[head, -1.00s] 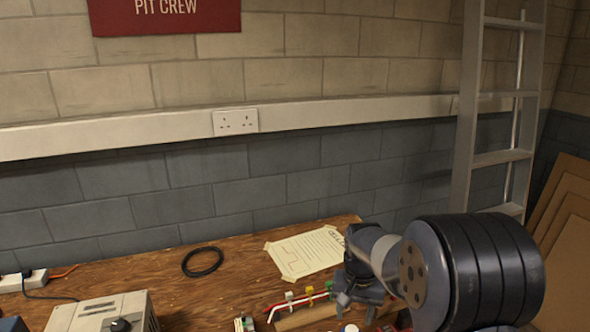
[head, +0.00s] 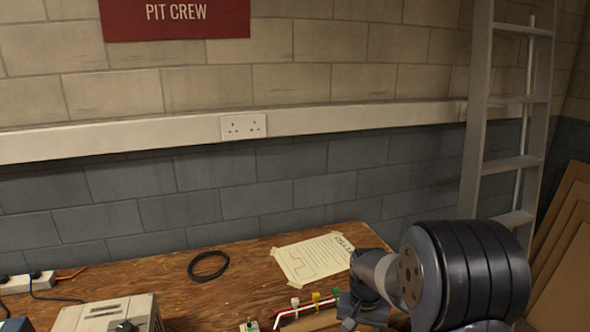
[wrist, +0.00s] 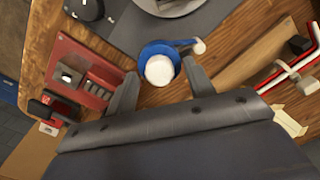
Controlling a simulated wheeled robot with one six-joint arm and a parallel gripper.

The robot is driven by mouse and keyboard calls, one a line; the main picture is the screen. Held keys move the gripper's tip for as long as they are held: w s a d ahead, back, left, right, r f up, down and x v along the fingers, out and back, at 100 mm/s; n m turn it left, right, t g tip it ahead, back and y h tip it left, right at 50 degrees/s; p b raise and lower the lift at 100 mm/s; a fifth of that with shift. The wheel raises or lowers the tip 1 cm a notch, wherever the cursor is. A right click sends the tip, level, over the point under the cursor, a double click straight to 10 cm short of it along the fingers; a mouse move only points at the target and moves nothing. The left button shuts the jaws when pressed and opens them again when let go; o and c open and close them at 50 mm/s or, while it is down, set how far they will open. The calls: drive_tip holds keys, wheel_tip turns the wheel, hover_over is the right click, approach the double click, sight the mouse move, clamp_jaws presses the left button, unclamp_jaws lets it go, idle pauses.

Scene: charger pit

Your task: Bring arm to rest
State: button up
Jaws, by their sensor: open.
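My gripper (wrist: 158,88) is open in the wrist view, its two grey fingers apart above the wooden bench. A blue round thing with a white top (wrist: 160,68) shows beyond and between the fingertips; I cannot tell how far below them it is. In the head view my arm reaches over the bench at the lower right, and my gripper (head: 362,312) is low near the bottom edge, with its tips partly cut off.
The wooden bench (head: 240,275) carries a paper sheet (head: 315,258), a black cable ring (head: 208,265), a grey box (head: 112,315) and red and white leads (head: 305,307). A ladder (head: 505,130) stands at right.

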wheel_tip(320, 180, up, 11)
wheel_tip(320, 180, down, 11)
drive_tip(key=shift+r, duration=0.15)
drive_tip(key=shift+f, duration=0.35)
drive_tip(key=n+b, duration=0.1)
drive_tip(key=n, duration=0.4)
drive_tip(key=shift+r+n, duration=0.1)
drive_tip(key=shift+n, duration=0.2)
drive_tip(key=n+b, duration=0.2)
drive_tip(key=n, duration=0.4)
wheel_tip(320, 180, up, 11)
drive_tip(key=p, duration=0.1)
